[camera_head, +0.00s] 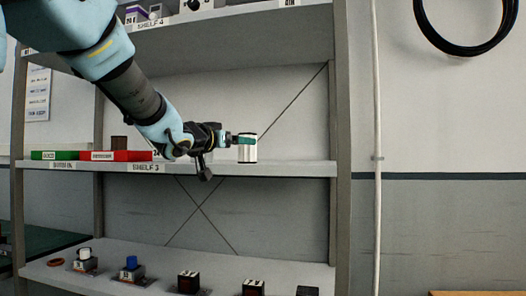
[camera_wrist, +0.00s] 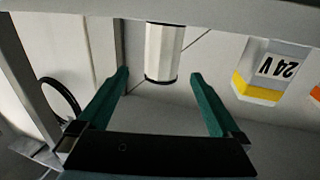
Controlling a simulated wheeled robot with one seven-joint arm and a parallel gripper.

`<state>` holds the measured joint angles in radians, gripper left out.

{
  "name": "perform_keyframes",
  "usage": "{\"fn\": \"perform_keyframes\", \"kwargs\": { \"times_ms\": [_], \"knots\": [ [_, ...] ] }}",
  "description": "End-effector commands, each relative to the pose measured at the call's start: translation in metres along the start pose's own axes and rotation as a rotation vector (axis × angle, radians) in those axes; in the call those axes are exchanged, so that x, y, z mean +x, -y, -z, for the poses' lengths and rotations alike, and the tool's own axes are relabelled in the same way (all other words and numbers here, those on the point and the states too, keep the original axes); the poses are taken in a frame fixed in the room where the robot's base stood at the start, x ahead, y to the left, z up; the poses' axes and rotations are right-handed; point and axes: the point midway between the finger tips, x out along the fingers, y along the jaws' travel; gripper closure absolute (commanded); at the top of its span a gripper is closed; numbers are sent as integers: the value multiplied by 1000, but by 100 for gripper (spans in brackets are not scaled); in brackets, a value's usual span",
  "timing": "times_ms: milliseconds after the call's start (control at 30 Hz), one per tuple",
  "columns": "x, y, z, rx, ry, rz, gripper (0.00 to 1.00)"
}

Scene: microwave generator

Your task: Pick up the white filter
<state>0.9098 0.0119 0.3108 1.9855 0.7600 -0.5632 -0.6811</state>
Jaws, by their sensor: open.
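The white filter (camera_head: 247,154) is a short white cylinder with dark ends, standing upright on the middle shelf near its right end. In the wrist view the filter (camera_wrist: 163,50) shows between and beyond the fingertips, its dark end towards me. My gripper (camera_head: 240,140) reaches in from the left at the filter, and a green finger overlaps its upper part in the head view. In the wrist view my gripper (camera_wrist: 160,75) has its two green fingers spread wide, with a gap on each side of the filter. Nothing is held.
The wrist view shows a white and yellow block marked 24 V (camera_wrist: 270,72) to the right. Several small parts stand on the lower shelf. A right post (camera_head: 341,120) rises near the filter.

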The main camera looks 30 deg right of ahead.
Motion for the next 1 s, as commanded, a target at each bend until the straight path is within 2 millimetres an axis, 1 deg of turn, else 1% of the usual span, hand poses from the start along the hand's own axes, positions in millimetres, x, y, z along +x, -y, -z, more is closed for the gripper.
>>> {"fn": "perform_keyframes", "kwargs": {
  "times_ms": [200, 300, 467, 533, 800, 900, 1000],
  "knots": [
    [34, 0, 1, 0, 2, -1, 0],
    [46, 0, 0, 0, 3, 0, 0],
    [55, 0, -1, 0, 3, 1, 0],
    [61, 1, -2, 0, 4, 1, 0],
    [96, 2, -5, 1, 3, 0, 0],
    [102, 3, -6, 0, 2, 1, 0],
    [104, 3, -7, -1, 1, 1, 0]
  ]
}}
